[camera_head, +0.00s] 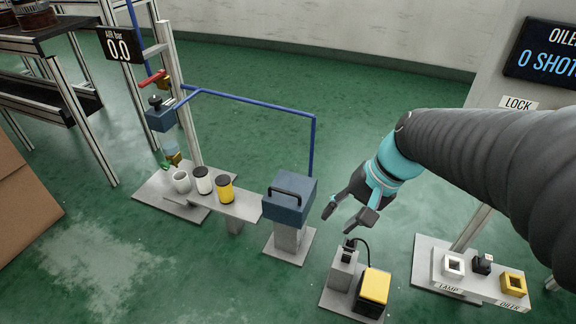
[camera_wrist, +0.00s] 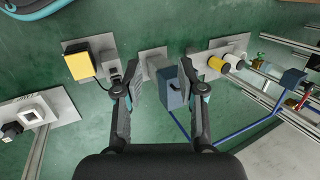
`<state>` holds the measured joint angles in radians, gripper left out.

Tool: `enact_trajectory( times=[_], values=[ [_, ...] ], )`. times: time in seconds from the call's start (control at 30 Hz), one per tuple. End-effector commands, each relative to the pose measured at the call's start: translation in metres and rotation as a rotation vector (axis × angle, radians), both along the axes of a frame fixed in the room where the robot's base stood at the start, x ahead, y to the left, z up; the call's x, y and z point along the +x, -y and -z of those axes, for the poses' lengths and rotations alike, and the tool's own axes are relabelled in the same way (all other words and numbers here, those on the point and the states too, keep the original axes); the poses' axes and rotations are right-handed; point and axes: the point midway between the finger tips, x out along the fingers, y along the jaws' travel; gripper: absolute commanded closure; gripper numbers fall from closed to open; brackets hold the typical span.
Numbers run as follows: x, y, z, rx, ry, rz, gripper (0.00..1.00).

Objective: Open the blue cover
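The blue cover (camera_head: 289,199) is a blue-grey box lid with a dark bar handle (camera_head: 291,187) on top. It sits closed on a grey pedestal (camera_head: 287,240) in the head view. In the wrist view the cover (camera_wrist: 171,88) shows between the fingers, close to the right one. My gripper (camera_head: 347,213) is open and empty, to the right of the cover and apart from it. In the wrist view my gripper (camera_wrist: 160,90) has its two fingers spread wide.
A shelf with white and yellow cylinders (camera_head: 225,188) stands left of the cover. A blue pipe (camera_head: 260,104) runs behind and down to it. A yellow-topped box (camera_head: 375,287) and grey block stand front right. A panel with square fittings (camera_head: 481,270) is at right.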

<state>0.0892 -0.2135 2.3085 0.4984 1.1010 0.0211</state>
Motion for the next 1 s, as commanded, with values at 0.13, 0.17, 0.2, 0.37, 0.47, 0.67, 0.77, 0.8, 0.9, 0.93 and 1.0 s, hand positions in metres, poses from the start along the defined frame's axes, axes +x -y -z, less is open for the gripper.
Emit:
enact_trajectory(
  times=[0.13,0.17,0.2,0.37,0.47,0.67,0.77,0.8,0.9,0.93,1.0],
  values=[
    [0.031,-0.015,0.025,0.155,-0.147,0.087,0.61],
    [0.037,-0.018,0.029,0.187,-0.175,0.106,0.61],
    [0.046,-0.022,0.035,0.229,-0.211,0.13,0.61],
    [0.083,-0.033,0.06,0.398,-0.345,0.233,0.61],
    [0.107,-0.037,0.079,0.504,-0.422,0.302,0.61],
    [0.156,-0.037,0.122,0.72,-0.559,0.448,0.61],
    [0.181,-0.032,0.148,0.827,-0.617,0.527,0.61],
    [0.19,-0.03,0.159,0.87,-0.639,0.559,0.61],
    [0.212,-0.022,0.187,0.974,-0.686,0.639,0.61],
    [0.218,-0.019,0.196,1.003,-0.697,0.662,0.61],
    [0.229,-0.013,0.214,1.065,-0.719,0.713,0.61]
  ],
)
